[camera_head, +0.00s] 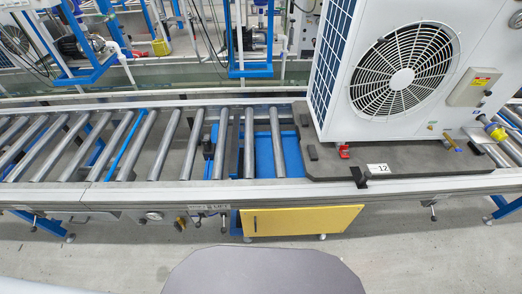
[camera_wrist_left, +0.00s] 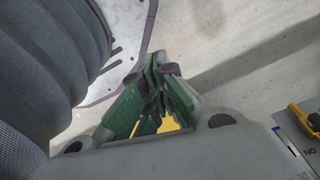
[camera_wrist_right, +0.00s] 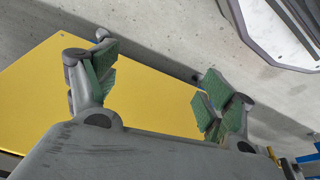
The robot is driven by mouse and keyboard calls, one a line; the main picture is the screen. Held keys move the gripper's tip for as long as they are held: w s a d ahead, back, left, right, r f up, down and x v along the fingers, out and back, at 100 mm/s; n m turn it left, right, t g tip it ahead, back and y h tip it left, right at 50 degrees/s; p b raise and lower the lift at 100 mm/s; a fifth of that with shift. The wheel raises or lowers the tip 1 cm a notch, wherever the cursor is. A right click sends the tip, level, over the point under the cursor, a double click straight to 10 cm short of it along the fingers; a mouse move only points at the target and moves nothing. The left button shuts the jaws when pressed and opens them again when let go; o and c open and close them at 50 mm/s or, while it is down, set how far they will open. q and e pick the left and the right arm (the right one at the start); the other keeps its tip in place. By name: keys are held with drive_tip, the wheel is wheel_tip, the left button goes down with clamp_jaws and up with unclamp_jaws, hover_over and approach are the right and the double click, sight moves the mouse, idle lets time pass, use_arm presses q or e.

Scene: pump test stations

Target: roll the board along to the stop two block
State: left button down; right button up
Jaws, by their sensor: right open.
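The board (camera_head: 330,160) is a dark grey slab on the roller conveyor at the right of the head view. It carries a large white fan unit (camera_head: 390,65) and a white label reading 12. A small black block (camera_head: 358,177) sits at the board's front edge by the near rail; I cannot tell if it is the stop two block. Neither gripper shows in the head view. My left gripper (camera_wrist_left: 160,72) has its green pads together, with nothing seen between them. My right gripper (camera_wrist_right: 153,82) is open and empty, with the yellow panel (camera_wrist_right: 150,95) behind its fingers.
Bare rollers (camera_head: 100,145) run left of the board, one of them blue. A blue section (camera_head: 265,155) shows between rollers beside the board. The yellow panel (camera_head: 300,220) hangs below the near rail (camera_head: 140,200). Pump stands (camera_head: 250,40) stand behind the conveyor.

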use_arm(q)
drive_tip(key=s+a+r+p, duration=0.1)
drive_tip(key=s+a+p, duration=0.1)
drive_tip(key=s+p, duration=0.3)
drive_tip(key=s+a+r+p, duration=0.2)
drive_tip(key=s+p, duration=0.4)
drive_tip(key=s, duration=0.2)
drive_tip(key=shift+r+g, duration=0.15)
drive_tip(key=shift+g, duration=0.15)
use_arm(e)
drive_tip(key=s+d+g, duration=0.1)
drive_tip(key=s+d, duration=0.1)
drive_tip(key=s, duration=1.1)
drive_tip(key=s+d+g, duration=0.1)
drive_tip(key=s+d, duration=0.2)
drive_tip(key=s, duration=1)
drive_tip(key=shift+d, duration=0.15)
use_arm(q)
drive_tip(key=shift+a, duration=0.1)
use_arm(e)
drive_tip(key=shift+s+r, duration=0.1)
